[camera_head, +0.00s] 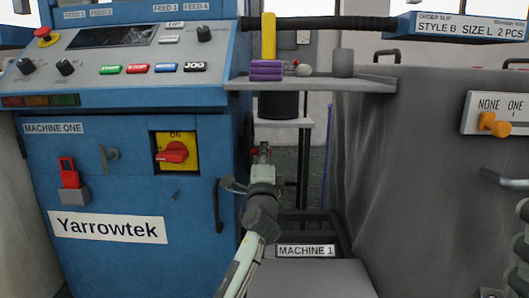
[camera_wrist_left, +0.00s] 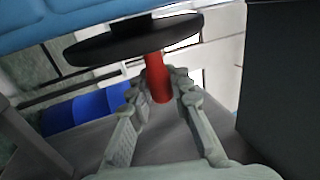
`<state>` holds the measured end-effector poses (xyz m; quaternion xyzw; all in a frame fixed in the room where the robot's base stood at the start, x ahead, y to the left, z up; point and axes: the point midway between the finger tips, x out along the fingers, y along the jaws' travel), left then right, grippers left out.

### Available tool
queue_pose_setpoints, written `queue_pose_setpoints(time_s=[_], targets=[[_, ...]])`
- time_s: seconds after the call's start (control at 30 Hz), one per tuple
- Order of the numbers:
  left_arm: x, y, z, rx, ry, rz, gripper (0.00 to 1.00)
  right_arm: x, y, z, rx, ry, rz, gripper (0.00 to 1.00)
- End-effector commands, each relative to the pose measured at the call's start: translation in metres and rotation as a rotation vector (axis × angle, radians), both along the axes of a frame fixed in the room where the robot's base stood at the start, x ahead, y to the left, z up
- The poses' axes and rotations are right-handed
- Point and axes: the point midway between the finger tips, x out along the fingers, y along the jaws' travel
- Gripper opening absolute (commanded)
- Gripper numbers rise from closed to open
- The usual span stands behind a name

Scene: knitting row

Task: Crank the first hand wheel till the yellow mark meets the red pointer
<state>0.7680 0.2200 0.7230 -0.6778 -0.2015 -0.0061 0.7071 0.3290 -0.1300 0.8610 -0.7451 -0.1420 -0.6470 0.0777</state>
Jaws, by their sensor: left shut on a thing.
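In the left wrist view, a dark round hand wheel (camera_wrist_left: 105,45) spans the upper part of the picture, with a red crank handle (camera_wrist_left: 158,78) standing out from it. My left gripper (camera_wrist_left: 166,88) has its fingers on either side of the handle and is shut on it. In the head view, my left gripper (camera_head: 262,158) is in front of the blue machine's right side, below the shelf, with a little red beside its fingertips. I cannot make out the yellow mark or red pointer. My right gripper is not in view.
The blue machine (camera_head: 120,190) labelled MACHINE ONE stands at left, with a black door handle (camera_head: 217,205) near my arm. A grey shelf (camera_head: 350,86) overhangs the gripper. A grey covered machine (camera_head: 410,180) stands at right. A MACHINE 1 sign (camera_head: 305,251) is low in front.

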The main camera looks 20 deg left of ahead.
Motion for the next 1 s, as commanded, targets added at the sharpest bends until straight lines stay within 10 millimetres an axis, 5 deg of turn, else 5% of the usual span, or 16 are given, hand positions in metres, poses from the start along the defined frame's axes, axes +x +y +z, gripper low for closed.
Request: queue_pose_setpoints(time_s=[0.53, 0.57, 0.73, 1.0], targets=[[0.0003, -0.0009, -0.0059, -0.002, 0.006, -0.001, 0.0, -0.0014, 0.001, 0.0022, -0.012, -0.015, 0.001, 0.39], [0.0003, -0.0009, -0.0059, -0.002, 0.006, -0.001, 0.19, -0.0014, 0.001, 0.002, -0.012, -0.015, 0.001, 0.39], [0.0004, -0.0006, -0.0054, -0.001, 0.005, -0.001, 0.4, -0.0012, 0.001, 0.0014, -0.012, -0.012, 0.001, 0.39], [0.0001, -0.0002, -0.0044, -0.001, 0.004, 0.0, 0.4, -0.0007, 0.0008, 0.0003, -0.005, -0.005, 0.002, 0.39]])
